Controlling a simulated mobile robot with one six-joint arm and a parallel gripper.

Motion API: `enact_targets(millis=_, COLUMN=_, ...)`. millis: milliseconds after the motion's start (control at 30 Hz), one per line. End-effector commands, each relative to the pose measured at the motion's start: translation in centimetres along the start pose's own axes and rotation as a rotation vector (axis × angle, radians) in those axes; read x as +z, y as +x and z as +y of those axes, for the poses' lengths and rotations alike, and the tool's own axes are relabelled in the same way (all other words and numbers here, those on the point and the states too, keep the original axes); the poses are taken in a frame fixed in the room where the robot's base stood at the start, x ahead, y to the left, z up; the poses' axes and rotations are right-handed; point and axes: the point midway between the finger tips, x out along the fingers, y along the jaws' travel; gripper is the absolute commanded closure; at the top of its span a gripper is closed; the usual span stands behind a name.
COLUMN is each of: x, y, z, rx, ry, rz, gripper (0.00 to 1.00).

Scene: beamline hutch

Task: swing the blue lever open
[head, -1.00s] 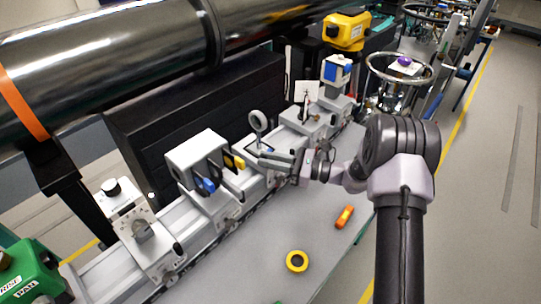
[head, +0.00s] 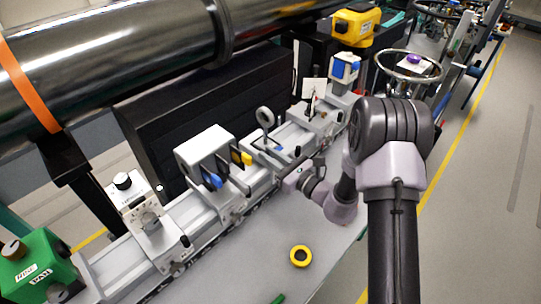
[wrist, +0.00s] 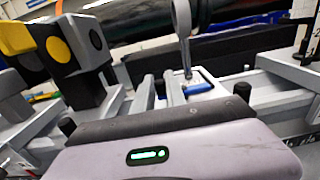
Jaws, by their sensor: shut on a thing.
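The blue lever (wrist: 200,90) lies low in a light grey mount below a ring-shaped holder (wrist: 183,30) in the wrist view. A small blue patch also shows between my two fingers there. My gripper (wrist: 160,92) is shut on the lever, its fingers reaching forward to either side of it. In the head view, a small blue part (head: 279,149) shows at the foot of the ring holder (head: 265,118), just beyond my gripper (head: 283,167). The fingertips are small and partly hidden there.
On the rail stand a grey block with blue and yellow knobs (head: 202,150), a white unit with a black knob (head: 133,195) and a blue-faced box (head: 345,68). A yellow ring (head: 300,256) lies on the table. A large dark pipe (head: 110,70) runs behind.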

Motion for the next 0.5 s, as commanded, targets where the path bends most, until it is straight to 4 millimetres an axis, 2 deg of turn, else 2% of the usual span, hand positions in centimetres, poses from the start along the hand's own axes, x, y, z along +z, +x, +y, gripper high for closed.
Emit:
enact_targets(millis=267, x=0.05, y=0.01, z=-0.04, rx=-0.001, ry=0.000, rz=-0.001, gripper=1.00)
enact_targets(millis=300, x=0.06, y=0.02, z=-0.04, rx=-0.001, ry=0.000, rz=-0.001, gripper=0.82)
enact_targets(millis=333, x=0.06, y=0.02, z=-0.04, rx=-0.001, ry=0.000, rz=-0.001, gripper=0.76)
enact_targets(millis=500, x=0.05, y=0.01, z=-0.03, rx=-0.001, ry=0.000, rz=-0.001, gripper=0.75)
